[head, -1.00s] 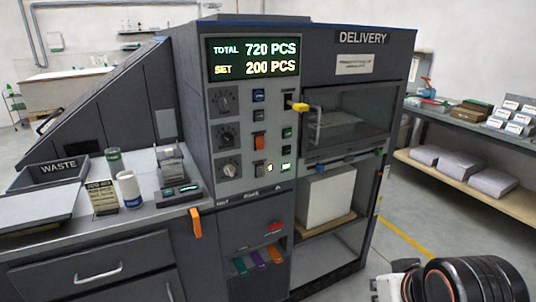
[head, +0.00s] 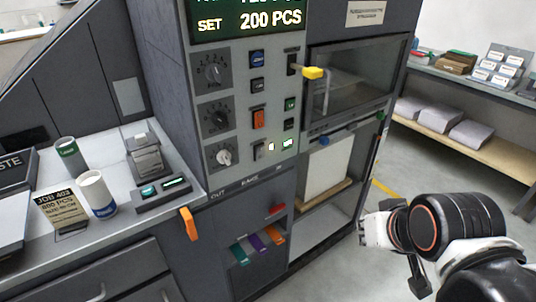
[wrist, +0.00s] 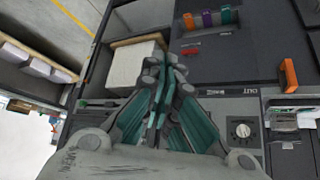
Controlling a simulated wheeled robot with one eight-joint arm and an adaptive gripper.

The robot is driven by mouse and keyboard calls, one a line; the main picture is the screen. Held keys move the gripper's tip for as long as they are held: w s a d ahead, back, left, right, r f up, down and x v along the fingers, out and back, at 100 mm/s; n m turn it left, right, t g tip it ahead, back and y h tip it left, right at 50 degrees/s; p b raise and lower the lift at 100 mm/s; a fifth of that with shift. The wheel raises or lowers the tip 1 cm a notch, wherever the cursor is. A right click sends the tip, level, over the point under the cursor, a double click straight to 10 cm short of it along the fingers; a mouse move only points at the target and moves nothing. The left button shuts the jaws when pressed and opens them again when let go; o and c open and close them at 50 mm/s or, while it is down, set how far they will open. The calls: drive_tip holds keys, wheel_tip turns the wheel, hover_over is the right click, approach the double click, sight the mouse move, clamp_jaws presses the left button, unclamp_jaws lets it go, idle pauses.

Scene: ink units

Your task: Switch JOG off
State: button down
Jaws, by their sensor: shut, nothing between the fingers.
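The grey control panel (head: 247,110) stands in the middle of the head view. It carries three dials, a column of blue, black and orange switches, and small green buttons. The small switch labels are too blurred to read, so I cannot tell which one is JOG. Low on the panel, a rocker switch with a white lit spot (head: 271,147) sits beside a bright green-white lamp (head: 287,144). In the wrist view my gripper (wrist: 163,72) is shut and empty, its teal-padded fingers together, apart from the panel and hiding part of it. A dial (wrist: 241,130) shows to its right.
A yellow-ended lever (head: 313,73) sticks out at the panel's upper right. An orange handle (head: 189,223) juts from the counter edge. The counter (head: 130,215) holds cups, a job card and a small device. Open floor lies to the right, before a shelf (head: 490,150).

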drive_tip(key=w+a+r+m+y+p, duration=0.1)
drive_tip(key=w+a+m+y+p, duration=0.2)
drive_tip(key=w+m, duration=0.7)
drive_tip(key=w+a+r+m+t+y+p, duration=0.1)
drive_tip(key=w+a+m+p, duration=0.7)
drive_tip(key=m, duration=1.1)
drive_tip(key=shift+w+a+y, duration=0.6)
drive_tip(key=shift+w+y, duration=0.3)
drive_tip(key=shift+w, duration=0.4)
drive_tip(key=b, duration=0.4)
approach(260, 157)
drive_tip(key=shift+x, duration=2.25)
